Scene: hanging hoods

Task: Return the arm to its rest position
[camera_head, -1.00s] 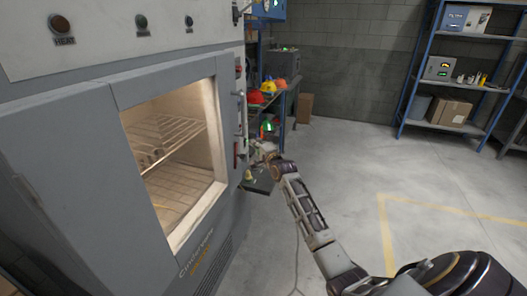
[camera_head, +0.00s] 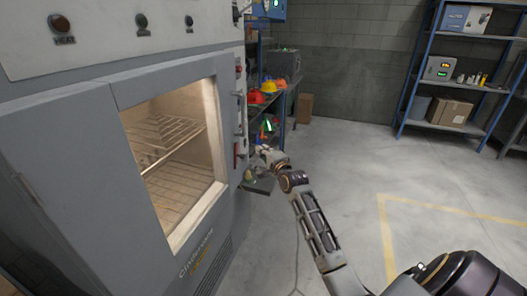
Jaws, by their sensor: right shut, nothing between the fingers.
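My right arm comes in from the lower right and reaches toward the right side of a grey oven cabinet. The fingertips are too small to see clearly. My left gripper is not in view.
The grey oven (camera_head: 80,150) with a lit, open-looking window and wire racks (camera_head: 170,140) fills the left. Coloured hard hats (camera_head: 268,87) sit on a bench behind. A blue shelf unit (camera_head: 404,95) stands at the back right. The floor (camera_head: 345,150) between is clear.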

